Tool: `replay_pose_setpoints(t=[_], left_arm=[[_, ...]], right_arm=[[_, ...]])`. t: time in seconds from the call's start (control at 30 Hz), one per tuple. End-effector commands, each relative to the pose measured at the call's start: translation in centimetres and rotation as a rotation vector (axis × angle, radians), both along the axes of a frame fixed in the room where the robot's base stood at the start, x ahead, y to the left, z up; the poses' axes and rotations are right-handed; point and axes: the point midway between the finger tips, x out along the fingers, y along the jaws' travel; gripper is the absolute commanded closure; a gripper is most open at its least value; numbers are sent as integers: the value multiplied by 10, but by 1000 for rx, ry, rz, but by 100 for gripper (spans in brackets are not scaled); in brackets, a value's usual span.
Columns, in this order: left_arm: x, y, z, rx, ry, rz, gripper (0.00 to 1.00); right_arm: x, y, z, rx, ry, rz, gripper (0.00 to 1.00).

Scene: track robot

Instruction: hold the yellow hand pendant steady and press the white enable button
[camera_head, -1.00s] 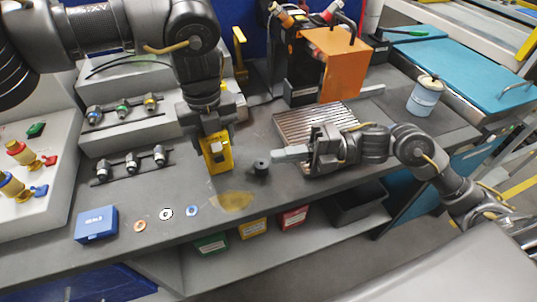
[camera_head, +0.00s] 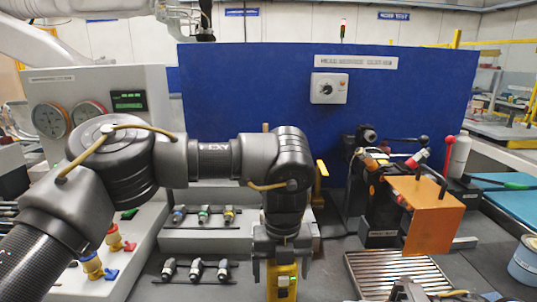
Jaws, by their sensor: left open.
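The yellow hand pendant (camera_head: 271,283) stands upright at the bottom centre, its lower end cut off by the picture edge. A pale button (camera_head: 283,281) shows on its front face. My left gripper (camera_head: 282,263) points down at the pendant's top, with its open jaws at either side of it. I cannot tell whether the fingers touch it. Only the top of my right gripper (camera_head: 408,291) shows at the bottom edge, right of the pendant. Its fingertips and what they do are hidden.
A blue panel (camera_head: 240,90) with a rotary switch box (camera_head: 329,88) stands behind. Connectors on a grey step (camera_head: 180,243) are at the left. A white-blue can (camera_head: 525,262) stands far right.

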Motion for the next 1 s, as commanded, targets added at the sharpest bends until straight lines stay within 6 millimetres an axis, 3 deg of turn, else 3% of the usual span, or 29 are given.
replay_pose_setpoints(t=[0.53,0.7,1.0], left_arm=[[1,0,100,1,-5,2,18],[0,0,114,0,-1,0,18],[0,1,116,0,-1,3,18]], right_arm=[[0,0,0,0,0,0,100],[0,0,0,0,0,0,100],[0,1,0,0,0,3,100]])
